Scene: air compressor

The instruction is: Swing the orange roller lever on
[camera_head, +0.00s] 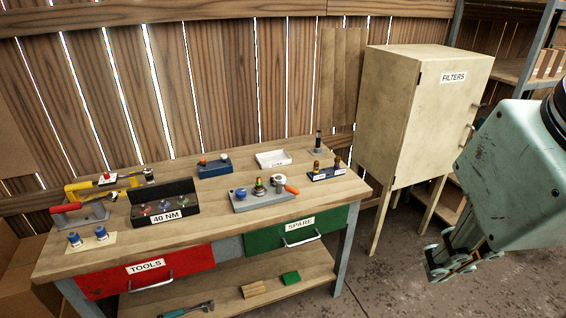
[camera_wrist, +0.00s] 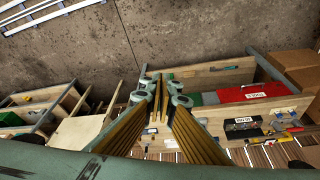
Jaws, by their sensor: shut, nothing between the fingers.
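A grey plate (camera_head: 262,203) on the workbench carries a blue knob, a middle fitting and an orange-ended lever (camera_head: 291,189) at its right. My gripper (camera_head: 436,268) hangs at the right of the head view, well away from the bench and in front of the cabinet. In the wrist view my gripper (camera_wrist: 160,88) points over the floor, its fingers shut with nothing between them.
The workbench (camera_head: 325,205) also holds a black "40 NM" box (camera_head: 166,211), a white tray (camera_head: 274,158), a blue rack (camera_head: 327,174) and yellow and red clamps. Red (camera_head: 147,270) and green (camera_head: 297,231) drawers are shut. A filters cabinet (camera_head: 420,110) stands right of the bench.

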